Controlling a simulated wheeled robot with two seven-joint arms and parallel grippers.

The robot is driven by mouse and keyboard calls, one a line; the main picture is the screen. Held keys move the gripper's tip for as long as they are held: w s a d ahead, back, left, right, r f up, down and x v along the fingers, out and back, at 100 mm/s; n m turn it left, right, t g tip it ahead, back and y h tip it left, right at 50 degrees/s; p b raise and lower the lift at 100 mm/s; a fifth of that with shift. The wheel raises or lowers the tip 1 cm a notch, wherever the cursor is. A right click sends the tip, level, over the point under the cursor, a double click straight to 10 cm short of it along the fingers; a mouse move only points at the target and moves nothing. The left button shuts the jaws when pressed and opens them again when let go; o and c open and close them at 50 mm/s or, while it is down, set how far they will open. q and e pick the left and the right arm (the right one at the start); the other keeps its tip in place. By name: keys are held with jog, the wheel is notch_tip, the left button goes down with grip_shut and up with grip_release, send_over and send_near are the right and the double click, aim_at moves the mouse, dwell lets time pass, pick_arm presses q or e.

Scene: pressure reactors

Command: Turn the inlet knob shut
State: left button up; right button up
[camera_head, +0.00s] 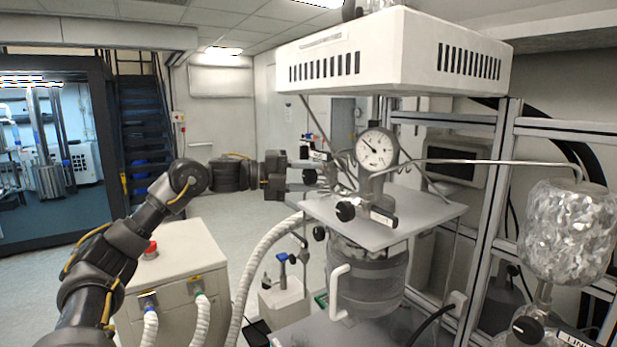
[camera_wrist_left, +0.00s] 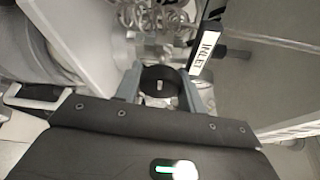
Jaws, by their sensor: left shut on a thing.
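My left gripper (camera_head: 306,174) comes in from the left, level with the reactor head. In the left wrist view its two grey fingers (camera_wrist_left: 164,84) are closed around a black round knob (camera_wrist_left: 160,74). A white label reading INLET (camera_wrist_left: 204,52) sits just right of this knob, so it is the inlet knob. In the head view the knob is mostly hidden by the fingers, and a small label (camera_head: 320,156) shows beside it. The knob's turned angle cannot be told. My right gripper is not in view.
A pressure gauge (camera_head: 377,149) stands just right of the gripper. Another black knob (camera_head: 345,212) sits lower at the plate (camera_head: 425,213) edge. A white hood (camera_head: 395,58) hangs above. A white cabinet (camera_head: 178,265) and hoses stand below my arm.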

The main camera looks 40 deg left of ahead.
pick_arm(q)
jog(key=o, duration=1)
jog(key=shift+c, duration=0.2)
jog(key=shift+s+a+f+b, duration=0.1)
jog(key=shift+s+a+b, duration=0.15)
jog(key=shift+b, duration=0.1)
jog(key=b+v, duration=0.4)
jog(key=v, duration=0.6)
jog(key=shift+b, duration=0.3)
